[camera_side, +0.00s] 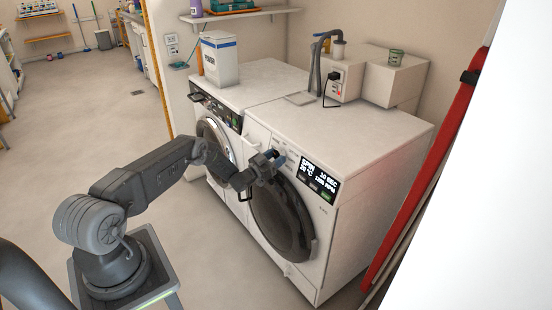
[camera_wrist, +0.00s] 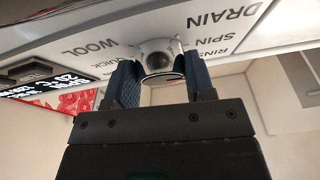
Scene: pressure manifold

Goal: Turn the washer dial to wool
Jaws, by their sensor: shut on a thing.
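The washer (camera_side: 345,150) is the nearer white front-loader, with a dark round door (camera_side: 282,218) and a lit display (camera_side: 320,174) that seems to read "SPIN". My gripper (camera_side: 272,160) is at the washer's control panel, left of the display. In the wrist view my gripper (camera_wrist: 160,82) has its two fingers closed on either side of the pale round dial (camera_wrist: 158,50). The printed label WOOL (camera_wrist: 98,47) is left of the dial, and DRAIN (camera_wrist: 237,17) and SPIN are to its right. I cannot tell where the dial's pointer stands.
A second white machine (camera_side: 215,150) with a dark handle stands to the left. A detergent box (camera_side: 219,59) stands on it. A tap and socket unit (camera_side: 342,84) are on the washer's top.

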